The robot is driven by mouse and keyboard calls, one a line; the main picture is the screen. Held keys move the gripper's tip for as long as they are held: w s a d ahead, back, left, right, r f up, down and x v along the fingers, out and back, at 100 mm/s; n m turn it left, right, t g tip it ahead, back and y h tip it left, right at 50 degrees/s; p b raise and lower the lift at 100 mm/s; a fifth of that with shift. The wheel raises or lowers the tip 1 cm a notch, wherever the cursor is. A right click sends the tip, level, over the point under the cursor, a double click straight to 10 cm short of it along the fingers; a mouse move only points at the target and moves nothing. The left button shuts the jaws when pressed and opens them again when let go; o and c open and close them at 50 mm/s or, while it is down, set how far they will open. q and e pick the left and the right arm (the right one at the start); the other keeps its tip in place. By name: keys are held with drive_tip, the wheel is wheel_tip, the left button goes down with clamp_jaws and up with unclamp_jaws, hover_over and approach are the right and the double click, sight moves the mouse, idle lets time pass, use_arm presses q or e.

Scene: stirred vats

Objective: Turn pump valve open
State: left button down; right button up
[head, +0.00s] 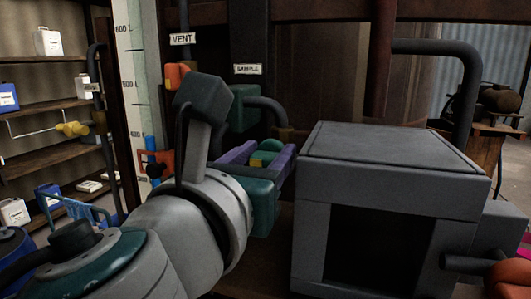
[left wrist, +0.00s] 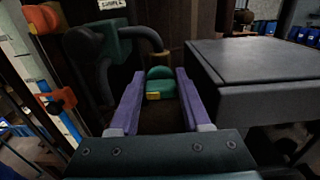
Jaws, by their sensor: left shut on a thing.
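A green knob with a yellow mark (head: 266,153) sits between the purple fingers of my left gripper (head: 262,158). In the left wrist view, the green knob (left wrist: 159,82) shows between the fingertips of the left gripper (left wrist: 158,76), which is shut on it. No label shows on this knob, so I cannot tell from print whether it is the pump valve. The fingers hide part of its sides and mount. My right gripper is not in view.
A large grey box (head: 395,170) with a dark opening stands just right of my left gripper. Labels VENT (head: 182,39) and SAMPLE (head: 248,69) hang behind, near dark pipes. An orange knob (head: 177,76) is at the upper left. Shelves (head: 50,105) stand at far left.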

use_arm(q)
drive_tip(key=n, duration=0.4)
drive_tip(key=shift+a+n+b, duration=0.15)
drive_tip(key=shift+n+b, duration=0.15)
drive_tip(key=shift+b, duration=0.1)
drive_tip(key=n, duration=0.4)
drive_tip(key=shift+a+f+n+b, duration=0.1)
drive_tip(key=shift+f+n+b, duration=0.05)
drive_tip(key=shift+n+b, duration=0.2)
drive_tip(key=n+b, duration=0.1)
drive_tip(key=n, duration=0.3)
drive_tip(key=shift+f, duration=0.1)
drive_tip(key=shift+w+a+n+b, duration=0.1)
drive_tip(key=shift+n+b, duration=0.2)
drive_tip(key=shift+n, duration=2.05)
drive_tip(key=c, duration=0.6)
unclamp_jaws()
drive_tip(key=shift+c, duration=0.2)
drive_tip(key=shift+f, duration=0.1)
